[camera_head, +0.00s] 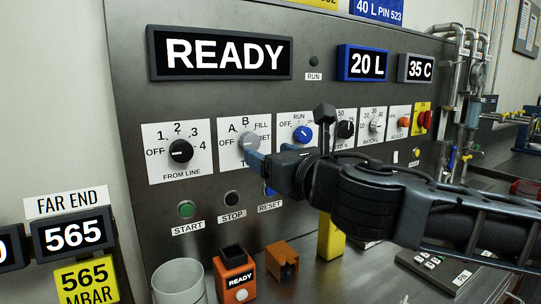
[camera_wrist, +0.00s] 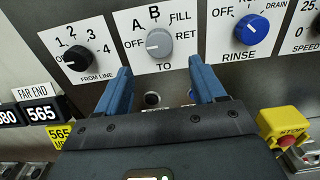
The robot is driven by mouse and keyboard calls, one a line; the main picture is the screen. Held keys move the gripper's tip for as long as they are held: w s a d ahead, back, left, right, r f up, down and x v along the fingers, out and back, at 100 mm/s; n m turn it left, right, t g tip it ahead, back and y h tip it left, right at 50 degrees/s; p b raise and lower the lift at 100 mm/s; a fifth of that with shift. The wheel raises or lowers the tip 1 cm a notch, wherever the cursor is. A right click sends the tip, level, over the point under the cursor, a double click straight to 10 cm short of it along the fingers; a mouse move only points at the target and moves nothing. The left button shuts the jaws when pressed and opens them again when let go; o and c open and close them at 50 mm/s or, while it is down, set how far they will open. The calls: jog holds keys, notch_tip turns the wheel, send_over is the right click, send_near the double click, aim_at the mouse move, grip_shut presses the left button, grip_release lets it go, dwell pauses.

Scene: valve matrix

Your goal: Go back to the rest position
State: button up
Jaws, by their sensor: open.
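My gripper (camera_head: 257,163) reaches in from the right toward the control panel (camera_head: 135,95). Its two blue fingers (camera_wrist: 160,72) are apart in the wrist view, with nothing held between them. The grey TO knob (camera_head: 247,141) is just in front of the fingertips. It also shows in the wrist view (camera_wrist: 159,42), above and between the fingers and clear of both. The black FROM LINE knob (camera_head: 181,151) is left of the gripper. The blue RINSE knob (camera_head: 302,134) is on its right, just above my wrist. My arm hides part of the panel's lower right.
START (camera_head: 186,209) and STOP (camera_head: 231,198) buttons sit below the knobs. A white cup (camera_head: 178,283), a black and orange READY box (camera_head: 236,272), an orange block (camera_head: 282,262) and a yellow post (camera_head: 330,238) stand on the shelf beneath my arm. Pipes (camera_head: 460,90) rise at the right.

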jog(key=s+a+m+t+y, duration=0.2)
jog(key=s+a+m+y, duration=0.25)
jog(key=s+m, duration=1)
jog(key=s+d+f+m+t+h, duration=0.1)
jog(key=s+d+f+m+h, duration=0.6)
jog(key=f+m, duration=0.4)
jog(key=s+d+f+m+t+h, duration=0.1)
jog(key=s+d+f+m+h, duration=0.55)
jog(key=m, duration=0.65)
jog(key=s+d+f+m+g, duration=0.2)
jog(key=s+d+f, duration=0.2)
jog(key=s+d, duration=0.3)
jog(key=s+d+f+m+g+h, duration=0.1)
jog(key=s+d+f, duration=0.4)
jog(key=s, duration=1.1)
jog(key=d+m+g, duration=0.1)
jog(key=d, duration=0.2)
jog(key=shift+s+d, duration=0.3)
jog(key=shift+m, duration=0.25)
